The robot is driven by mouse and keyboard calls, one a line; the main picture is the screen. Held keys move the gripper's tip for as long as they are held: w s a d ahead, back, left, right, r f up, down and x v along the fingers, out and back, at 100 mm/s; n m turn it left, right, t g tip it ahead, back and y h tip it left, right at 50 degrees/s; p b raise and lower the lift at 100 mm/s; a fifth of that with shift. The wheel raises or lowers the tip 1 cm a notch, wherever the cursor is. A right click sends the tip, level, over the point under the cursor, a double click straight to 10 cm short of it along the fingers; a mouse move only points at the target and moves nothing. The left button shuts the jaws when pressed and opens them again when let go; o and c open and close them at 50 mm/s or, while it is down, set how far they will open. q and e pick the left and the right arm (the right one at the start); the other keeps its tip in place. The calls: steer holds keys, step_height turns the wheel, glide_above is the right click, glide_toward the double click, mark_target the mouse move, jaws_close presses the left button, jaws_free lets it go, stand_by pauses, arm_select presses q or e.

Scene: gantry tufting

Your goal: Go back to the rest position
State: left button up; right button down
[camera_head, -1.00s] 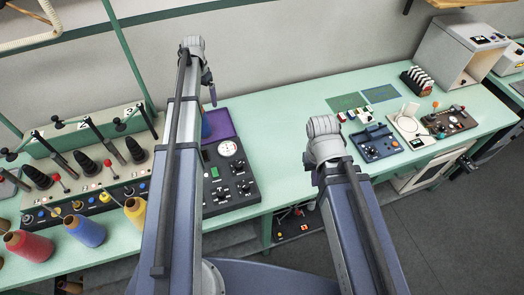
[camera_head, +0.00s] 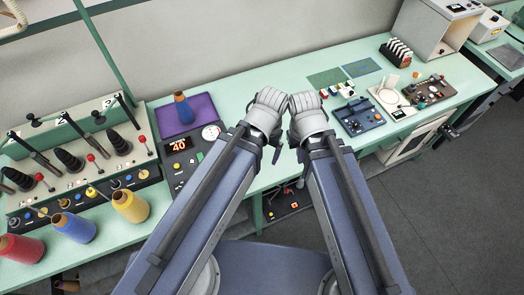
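My two arms reach up from the bottom of the view and their wrists sit close together over the front of the green bench. My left gripper (camera_head: 277,152) is mostly hidden behind its grey wrist; only a dark bit shows below it. My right gripper (camera_head: 299,172) is mostly hidden beneath its wrist, with a small dark part showing. Whether either is open or shut cannot be seen. No held thing shows at either one.
A blue cone (camera_head: 183,108) stands on a purple mat (camera_head: 204,103) behind a panel (camera_head: 178,167) reading 40. Red, blue and yellow cones (camera_head: 130,206) stand at left. A blue control box (camera_head: 359,117) and card rack (camera_head: 396,52) are at right. Grey floor is open at lower right.

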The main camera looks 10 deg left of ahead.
step_height(320, 180, down, 13)
steer(key=b, duration=1.3)
